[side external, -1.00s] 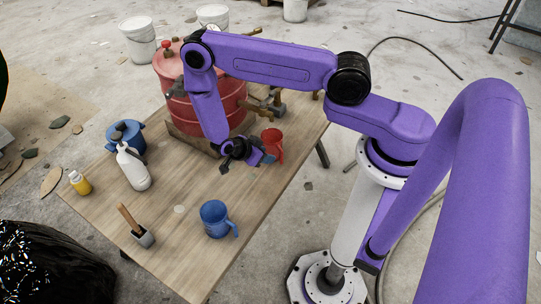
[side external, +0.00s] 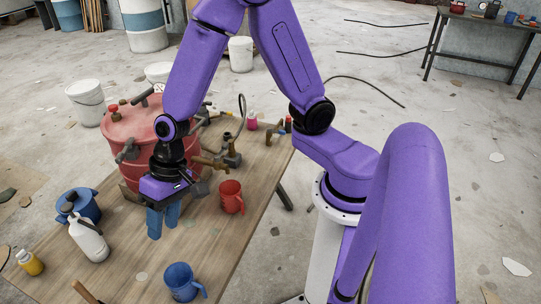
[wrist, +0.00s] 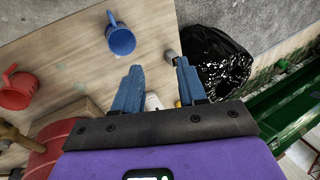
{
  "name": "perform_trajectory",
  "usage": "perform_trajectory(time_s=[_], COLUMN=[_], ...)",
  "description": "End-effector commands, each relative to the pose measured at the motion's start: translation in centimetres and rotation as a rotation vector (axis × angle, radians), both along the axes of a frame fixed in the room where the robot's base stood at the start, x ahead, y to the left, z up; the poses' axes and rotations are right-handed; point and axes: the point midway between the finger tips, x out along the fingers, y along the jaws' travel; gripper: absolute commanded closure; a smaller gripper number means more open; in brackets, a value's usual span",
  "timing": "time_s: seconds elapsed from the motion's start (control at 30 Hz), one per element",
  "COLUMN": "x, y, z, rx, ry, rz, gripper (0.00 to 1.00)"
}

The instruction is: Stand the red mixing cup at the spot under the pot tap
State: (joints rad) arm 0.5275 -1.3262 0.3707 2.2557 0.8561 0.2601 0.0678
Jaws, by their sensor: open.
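The red mixing cup (side external: 230,197) stands upright on the table, right of the red pot (side external: 130,146). A brass tap (side external: 208,162) sticks out from the pot's right side, a little behind and left of the cup. I cannot tell whether the cup is directly under its spout. My gripper (side external: 162,227) points down in front of the pot, left of the cup and apart from it. Its blue fingers are open and empty. In the wrist view, my gripper (wrist: 157,68) shows with its fingers spread, and the cup (wrist: 17,90) is at the left edge.
A blue mug (side external: 182,281) stands near the table's front. A white bottle (side external: 88,239), a blue pot (side external: 77,206) and a yellow bottle (side external: 30,262) stand at the left. More brass fittings (side external: 231,152) lie behind the cup. Bare table lies between the gripper and the blue mug.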

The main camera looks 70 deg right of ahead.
Motion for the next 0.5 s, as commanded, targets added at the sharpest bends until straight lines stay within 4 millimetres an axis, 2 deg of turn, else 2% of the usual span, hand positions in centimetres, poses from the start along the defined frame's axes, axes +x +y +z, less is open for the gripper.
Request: perform_trajectory(time_s=[0.03, 0.17, 0.3, 0.4, 0.5], x=[-2.3, -7.9, -12.8, -15.1, -16.3], y=[-0.3, -2.7, -7.0, -10.3, -13.1], z=[1.7, 4.7, 7.0, 8.1, 8.8], rx=[0.003, -0.037, -0.129, -0.211, -0.288], ry=[-0.009, -0.029, -0.069, -0.103, -0.134], rz=[0.125, 0.44, 0.748, 0.922, 1.043], gripper=[0.59, 0.59, 0.59, 0.59, 0.59])
